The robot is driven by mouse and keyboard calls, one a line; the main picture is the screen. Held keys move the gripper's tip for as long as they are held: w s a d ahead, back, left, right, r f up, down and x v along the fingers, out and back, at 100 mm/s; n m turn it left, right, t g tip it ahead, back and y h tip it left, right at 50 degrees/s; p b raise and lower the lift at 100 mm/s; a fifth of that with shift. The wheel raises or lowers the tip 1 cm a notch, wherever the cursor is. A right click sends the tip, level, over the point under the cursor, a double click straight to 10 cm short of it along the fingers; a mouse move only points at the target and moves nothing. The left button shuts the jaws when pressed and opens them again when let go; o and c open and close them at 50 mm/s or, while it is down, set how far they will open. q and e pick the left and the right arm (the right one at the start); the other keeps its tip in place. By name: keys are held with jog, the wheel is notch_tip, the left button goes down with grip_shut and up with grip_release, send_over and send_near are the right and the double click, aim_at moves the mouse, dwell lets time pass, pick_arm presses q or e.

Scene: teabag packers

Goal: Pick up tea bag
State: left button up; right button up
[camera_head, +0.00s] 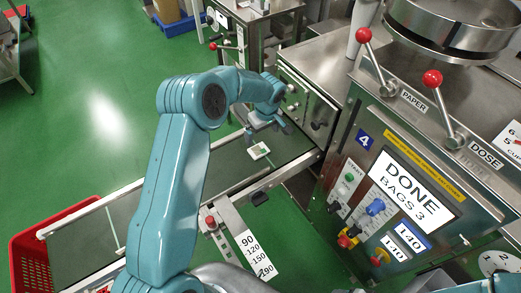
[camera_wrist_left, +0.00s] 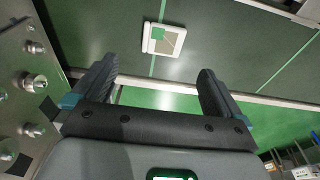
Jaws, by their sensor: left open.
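A small pale square tea bag (camera_head: 259,151) with a green patch lies flat on the green conveyor belt (camera_head: 215,170) near the machine. It also shows in the left wrist view (camera_wrist_left: 163,40), beyond the fingertips. My left gripper (camera_head: 268,131) is open and empty, just past the tea bag on the machine side, and does not touch it. In the left wrist view its two dark fingers (camera_wrist_left: 153,70) stand wide apart. My right gripper is not in view.
The steel packing machine (camera_head: 345,150) stands at the right; its screen (camera_head: 410,190) reads "DONE BAGS 3". Red-knobbed levers (camera_head: 432,78) stick up from it. A red crate (camera_head: 32,258) stands at the belt's left end. The belt's left part is bare.

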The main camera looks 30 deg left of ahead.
aim_at(259, 150)
pick_arm(q)
jog(key=f, duration=0.2)
jog(key=a+f, duration=0.1)
jog(key=shift+s+f, duration=0.1)
jog(key=shift+f, duration=0.55)
jog(key=f+p, duration=0.1)
jog(key=f, duration=0.3)
jog(key=shift+a+f, duration=0.2)
jog(key=shift+f, duration=0.35)
jog(key=shift+r, duration=0.1)
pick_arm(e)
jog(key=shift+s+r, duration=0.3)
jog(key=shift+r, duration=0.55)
pick_arm(q)
jog(key=c, duration=1.1)
